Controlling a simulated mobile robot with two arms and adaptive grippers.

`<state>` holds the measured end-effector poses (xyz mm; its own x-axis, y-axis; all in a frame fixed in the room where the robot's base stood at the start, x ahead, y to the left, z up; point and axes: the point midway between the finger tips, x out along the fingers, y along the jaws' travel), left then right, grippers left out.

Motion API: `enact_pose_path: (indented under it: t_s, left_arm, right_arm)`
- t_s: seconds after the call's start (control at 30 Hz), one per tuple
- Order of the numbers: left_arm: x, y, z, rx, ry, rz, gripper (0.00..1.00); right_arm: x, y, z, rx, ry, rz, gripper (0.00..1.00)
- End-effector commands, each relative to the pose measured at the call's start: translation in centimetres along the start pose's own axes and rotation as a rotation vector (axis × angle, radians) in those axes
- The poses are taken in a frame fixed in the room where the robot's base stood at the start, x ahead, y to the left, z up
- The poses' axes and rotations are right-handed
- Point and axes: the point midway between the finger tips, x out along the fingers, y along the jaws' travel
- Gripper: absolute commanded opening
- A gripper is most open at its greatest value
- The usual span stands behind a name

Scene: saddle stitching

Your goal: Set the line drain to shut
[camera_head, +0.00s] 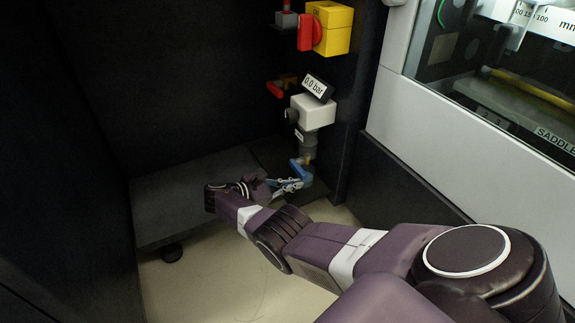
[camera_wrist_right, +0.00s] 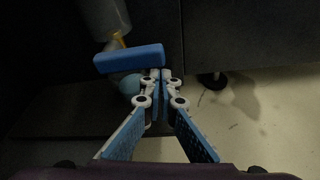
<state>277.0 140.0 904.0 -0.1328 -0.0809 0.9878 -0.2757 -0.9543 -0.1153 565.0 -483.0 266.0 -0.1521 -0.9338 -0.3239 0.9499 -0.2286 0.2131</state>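The line drain has a blue lever (camera_head: 298,168) at the bottom of the grey air unit, low on the dark column. In the right wrist view the blue lever (camera_wrist_right: 128,59) lies nearly level, just beyond and left of my fingertips, with a yellow stem behind it. My right gripper (camera_head: 297,184) is beside the lever, with its blue-padded fingers pointing at it. In the wrist view its fingertips (camera_wrist_right: 159,76) are together with nothing visible between them. Whether a fingertip touches the lever I cannot tell. My left gripper is not in view.
Above the drain are a white unit (camera_head: 312,112) with a "0.0 bar" display (camera_head: 317,86), a small red lever (camera_head: 274,90), and a yellow box (camera_head: 336,30) with a red knob. A dark low platform (camera_head: 180,200) stands left; a machine panel (camera_head: 440,140) stands right.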

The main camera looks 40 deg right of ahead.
Motion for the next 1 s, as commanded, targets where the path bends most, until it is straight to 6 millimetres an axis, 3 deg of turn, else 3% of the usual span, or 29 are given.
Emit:
enact_pose_path:
  t_s: [0.47,1.0]
  left_arm:
    - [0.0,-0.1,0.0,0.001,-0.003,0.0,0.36]
    - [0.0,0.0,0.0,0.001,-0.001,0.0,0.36]
  right_arm:
    - [-0.7,0.2,0.2,0.004,-0.003,0.003,0.0]
    - [-10.6,0.1,-0.1,-0.001,0.002,0.001,0.0]
